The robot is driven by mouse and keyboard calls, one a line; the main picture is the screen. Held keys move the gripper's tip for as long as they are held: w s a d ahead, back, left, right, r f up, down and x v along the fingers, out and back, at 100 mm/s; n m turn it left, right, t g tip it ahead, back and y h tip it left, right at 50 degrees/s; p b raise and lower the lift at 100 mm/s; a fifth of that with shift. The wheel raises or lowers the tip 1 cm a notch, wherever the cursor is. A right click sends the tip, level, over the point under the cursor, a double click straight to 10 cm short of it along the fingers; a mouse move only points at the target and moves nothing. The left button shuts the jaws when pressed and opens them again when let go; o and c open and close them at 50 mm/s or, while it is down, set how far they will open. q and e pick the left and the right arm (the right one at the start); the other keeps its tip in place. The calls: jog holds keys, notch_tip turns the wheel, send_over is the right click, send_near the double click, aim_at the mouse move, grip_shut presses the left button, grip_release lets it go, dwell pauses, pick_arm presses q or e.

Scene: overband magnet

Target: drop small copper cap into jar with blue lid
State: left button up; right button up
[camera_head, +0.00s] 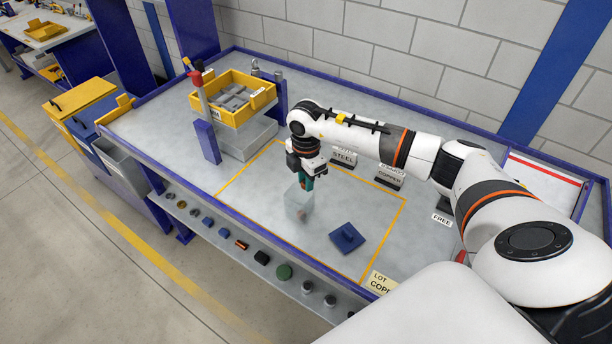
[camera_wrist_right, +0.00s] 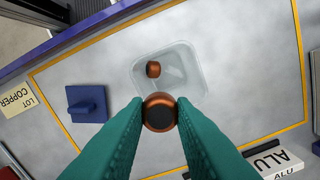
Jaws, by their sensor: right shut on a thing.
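My right gripper (camera_head: 306,183), with teal fingers, is shut on a small round copper cap (camera_wrist_right: 159,112) with a dark centre. It is over the open clear jar (camera_head: 297,204), near its rim in the wrist view, where the jar's wall (camera_wrist_right: 197,80) shows. Another small copper piece (camera_wrist_right: 153,69) lies inside the jar. The blue lid (camera_head: 347,238), a square plate with a knob, lies off the jar on the bench; it also shows in the wrist view (camera_wrist_right: 87,104). The held cap is hard to make out in the head view. My left gripper is not in view.
A yellow bin (camera_head: 233,97) stands at the back left, near a red-knobbed lever (camera_head: 196,78). Several small parts line the front shelf (camera_head: 235,243). Bench space left of the jar is clear.

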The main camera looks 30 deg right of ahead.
jog(key=shift+f+b, duration=0.7)
jog(key=shift+f, duration=0.75)
jog(key=o, duration=1)
jog(key=shift+o, duration=0.2)
jog(key=shift+r, duration=0.15)
notch_tip(320, 180, up, 12)
jog(key=b, duration=0.3)
